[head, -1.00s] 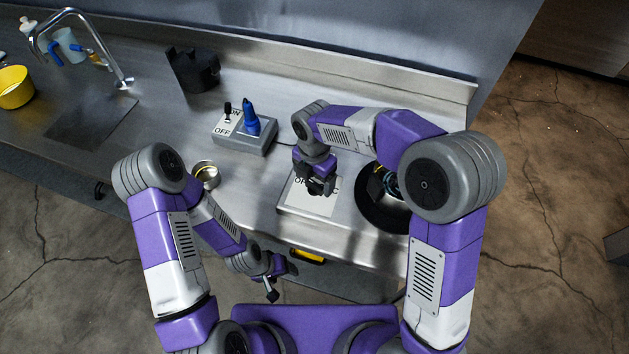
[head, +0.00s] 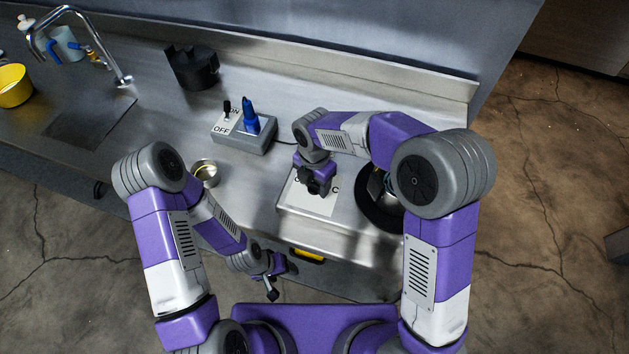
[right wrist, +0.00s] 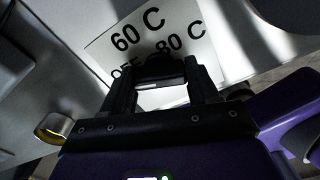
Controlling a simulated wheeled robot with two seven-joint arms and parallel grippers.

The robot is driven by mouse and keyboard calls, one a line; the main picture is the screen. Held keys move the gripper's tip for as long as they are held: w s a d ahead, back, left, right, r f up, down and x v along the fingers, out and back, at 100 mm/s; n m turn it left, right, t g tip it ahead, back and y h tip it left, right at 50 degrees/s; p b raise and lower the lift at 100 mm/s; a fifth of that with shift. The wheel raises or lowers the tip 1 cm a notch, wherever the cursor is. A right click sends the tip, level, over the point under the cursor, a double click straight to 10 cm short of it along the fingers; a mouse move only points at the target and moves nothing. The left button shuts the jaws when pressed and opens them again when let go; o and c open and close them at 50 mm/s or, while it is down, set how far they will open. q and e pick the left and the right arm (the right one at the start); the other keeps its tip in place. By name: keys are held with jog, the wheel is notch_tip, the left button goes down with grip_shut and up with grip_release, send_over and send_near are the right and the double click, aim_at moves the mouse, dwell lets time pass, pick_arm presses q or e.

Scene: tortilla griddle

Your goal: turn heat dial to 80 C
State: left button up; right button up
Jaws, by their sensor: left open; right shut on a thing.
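The heat dial (right wrist: 160,68) is a dark knob between the fingers of my right gripper in the right wrist view, mostly hidden by them. My right gripper (head: 318,188) is shut on it, above the white label (head: 311,206) on the griddle's control box. In the right wrist view the label (right wrist: 137,32) reads 60 C, 80 C and a partly covered OFF. I cannot tell which mark the dial points to. My left gripper (head: 271,287) is open and empty, in front of the counter edge.
A small metal cup (head: 205,172) is to the left. A round black plate (head: 377,215) is right of the control box. A black holder (head: 192,70) stands near the wall.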

jog(key=shift+m, duration=0.3)
jog(key=m, duration=0.2)
jog(key=shift+m+p, duration=0.3)
jog(key=shift+m, duration=0.1)
jog(key=m, duration=0.4)
jog(key=shift+m, duration=0.3)
jog(key=m, duration=1.4)
jog(key=m+p, duration=0.1)
jog(key=m, duration=0.4)
jog(key=shift+m, duration=0.4)
